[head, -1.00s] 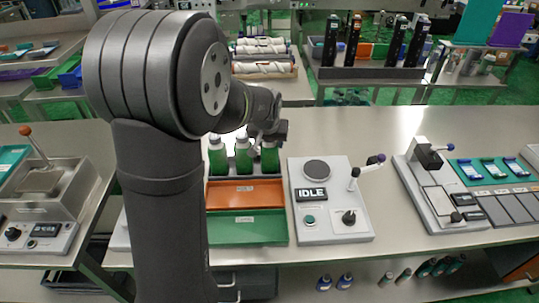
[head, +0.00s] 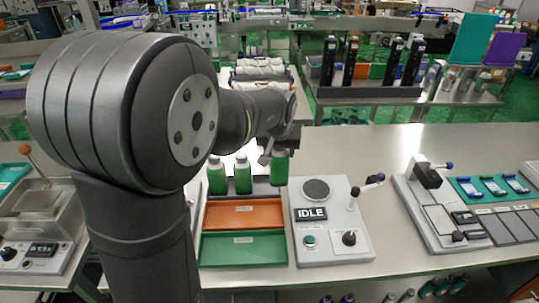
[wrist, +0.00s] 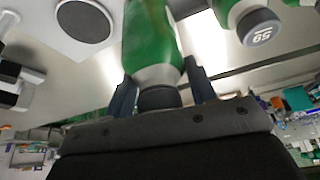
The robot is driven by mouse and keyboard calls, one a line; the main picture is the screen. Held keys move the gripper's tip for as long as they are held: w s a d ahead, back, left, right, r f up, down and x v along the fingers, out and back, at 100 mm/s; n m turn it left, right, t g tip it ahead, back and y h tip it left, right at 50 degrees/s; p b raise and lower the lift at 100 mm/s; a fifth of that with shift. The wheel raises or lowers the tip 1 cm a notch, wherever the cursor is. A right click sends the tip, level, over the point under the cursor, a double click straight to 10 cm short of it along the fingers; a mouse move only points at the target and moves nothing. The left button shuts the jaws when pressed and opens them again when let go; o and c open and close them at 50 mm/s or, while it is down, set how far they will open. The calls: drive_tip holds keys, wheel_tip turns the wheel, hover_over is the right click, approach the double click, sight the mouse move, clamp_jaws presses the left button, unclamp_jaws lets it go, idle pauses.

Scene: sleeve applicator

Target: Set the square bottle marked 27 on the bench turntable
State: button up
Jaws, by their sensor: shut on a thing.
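My gripper (head: 281,143) is shut on a green bottle with a grey shoulder and dark cap (head: 280,168). In the wrist view the jaws (wrist: 162,92) are either side of the neck, just below the cap, of this held bottle (wrist: 150,40). Its number is not readable. In the head view it hangs upright, slightly higher than two similar green bottles (head: 216,178) (head: 243,177) to its left. The turntable, a round grey disc (head: 316,189), is empty on the white bench unit, right of the held bottle; it also shows in the wrist view (wrist: 84,21).
A neighbouring bottle's cap (wrist: 258,27) bears a number that looks like 65. Orange (head: 243,214) and green (head: 243,249) trays lie in front of the bottles. The unit has an IDLE display (head: 311,214) and an upright lever (head: 366,188) right of the disc.

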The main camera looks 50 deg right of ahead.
drive_tip(key=s+d+r, duration=0.2)
drive_tip(key=s+r, duration=0.2)
drive_tip(key=s, duration=0.6)
drive_tip(key=s+d+r, duration=0.2)
drive_tip(key=s+r, duration=0.3)
drive_tip(key=s, duration=0.5)
drive_tip(key=w+d+f, duration=0.3)
drive_tip(key=w+f, duration=0.7)
drive_tip(key=f, duration=0.1)
drive_tip(key=shift+w+d+f, duration=0.15)
drive_tip(key=shift+w, duration=0.25)
drive_tip(key=shift+f, duration=0.15)
drive_tip(key=o, duration=1.6)
drive_tip(key=shift+c, duration=0.2)
